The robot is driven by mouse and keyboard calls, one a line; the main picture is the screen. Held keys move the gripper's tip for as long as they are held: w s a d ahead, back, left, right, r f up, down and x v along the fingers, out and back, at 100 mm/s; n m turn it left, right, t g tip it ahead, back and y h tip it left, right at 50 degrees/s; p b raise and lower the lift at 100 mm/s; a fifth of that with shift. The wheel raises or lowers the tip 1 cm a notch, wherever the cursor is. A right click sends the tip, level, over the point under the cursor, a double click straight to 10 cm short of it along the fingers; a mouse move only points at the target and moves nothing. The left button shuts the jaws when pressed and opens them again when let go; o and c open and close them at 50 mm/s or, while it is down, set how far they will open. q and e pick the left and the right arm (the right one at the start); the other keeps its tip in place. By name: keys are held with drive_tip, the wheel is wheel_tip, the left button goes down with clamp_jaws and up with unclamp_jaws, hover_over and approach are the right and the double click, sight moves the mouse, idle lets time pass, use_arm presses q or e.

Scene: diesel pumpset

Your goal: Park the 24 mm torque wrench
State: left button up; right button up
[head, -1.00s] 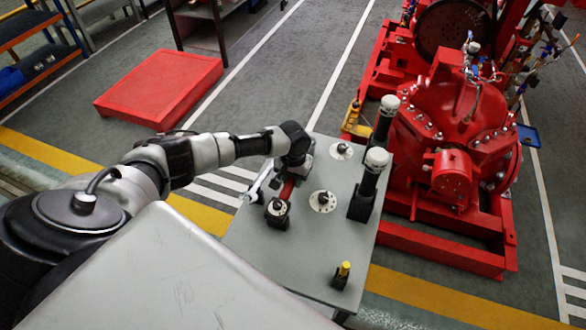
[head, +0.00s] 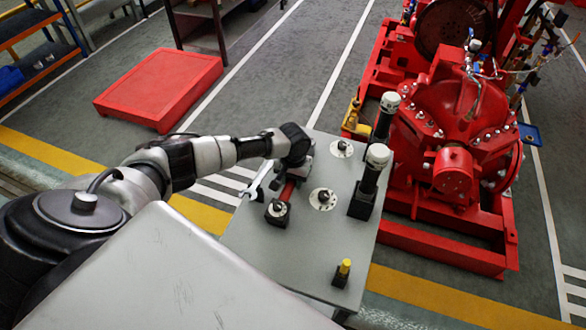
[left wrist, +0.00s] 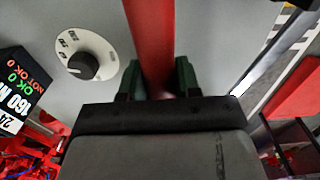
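The torque wrench has a red handle (head: 287,191), which runs along the left side of the grey table (head: 300,250) toward a black block with a pale disc (head: 277,210). In the head view I cannot tell whether the wrench rests in that block or just above it. My left gripper (head: 291,170) is over the far end of the handle. In the left wrist view the red handle (left wrist: 153,45) passes between the green-padded fingers of my left gripper (left wrist: 158,80), which look closed against it. My right gripper is not in view.
Dials (head: 322,199) are set in the table. Two black posts with white tops (head: 377,156) stand along its right side. A silver spanner (head: 258,180) is at the left edge, a yellow-capped item (head: 344,268) at the front. The red pumpset (head: 455,130) stands to the right.

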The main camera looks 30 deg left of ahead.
use_arm(q)
drive_tip(key=o, duration=0.4)
drive_tip(key=shift+s, duration=0.1)
wheel_tip(320, 180, up, 11)
drive_tip(key=shift+f+b, duration=0.1)
drive_tip(key=shift+b, duration=0.3)
idle(0.4)
